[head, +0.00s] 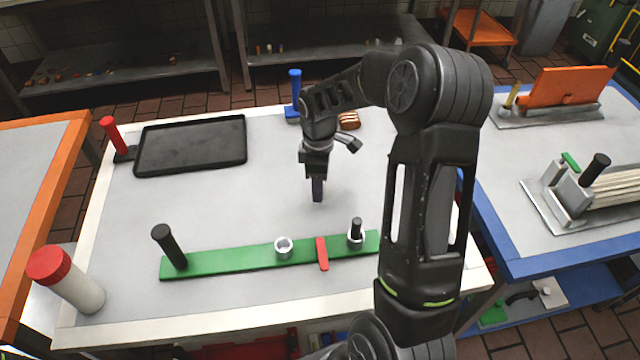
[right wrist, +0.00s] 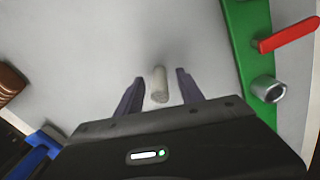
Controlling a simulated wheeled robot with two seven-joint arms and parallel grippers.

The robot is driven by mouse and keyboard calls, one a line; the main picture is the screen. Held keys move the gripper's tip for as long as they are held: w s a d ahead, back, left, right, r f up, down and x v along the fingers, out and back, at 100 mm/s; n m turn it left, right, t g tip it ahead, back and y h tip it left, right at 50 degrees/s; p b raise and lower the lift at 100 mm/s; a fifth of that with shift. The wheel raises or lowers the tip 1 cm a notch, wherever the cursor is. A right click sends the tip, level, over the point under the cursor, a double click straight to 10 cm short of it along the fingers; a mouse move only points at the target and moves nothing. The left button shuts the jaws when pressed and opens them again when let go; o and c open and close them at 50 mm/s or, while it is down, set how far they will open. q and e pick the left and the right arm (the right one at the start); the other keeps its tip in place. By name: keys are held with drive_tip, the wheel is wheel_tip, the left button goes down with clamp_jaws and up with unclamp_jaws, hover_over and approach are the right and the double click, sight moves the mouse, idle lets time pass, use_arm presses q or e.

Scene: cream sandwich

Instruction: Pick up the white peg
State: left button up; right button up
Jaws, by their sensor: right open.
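The white peg (right wrist: 159,86) shows in the right wrist view as a short pale cylinder against the grey table top. My right gripper (right wrist: 160,77) is open, with one dark finger on each side of the peg and a visible gap to both. The fingers appear apart from the peg; its exact depth between them is hard to tell. In the head view my right gripper (head: 317,192) points down over the middle of the table (head: 230,205), and I cannot make out the peg there. My left gripper is not in view.
A green bar (head: 220,259) with a black post, metal sockets and a red lever (head: 322,253) lies along the near side. A black tray (head: 190,145) is at the back left. A blue post (head: 295,88) and brown item (head: 349,121) stand behind the gripper. The middle left is clear.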

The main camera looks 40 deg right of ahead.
drive_tip(key=shift+f, duration=0.35)
idle(0.3)
clamp_jaws()
idle(0.5)
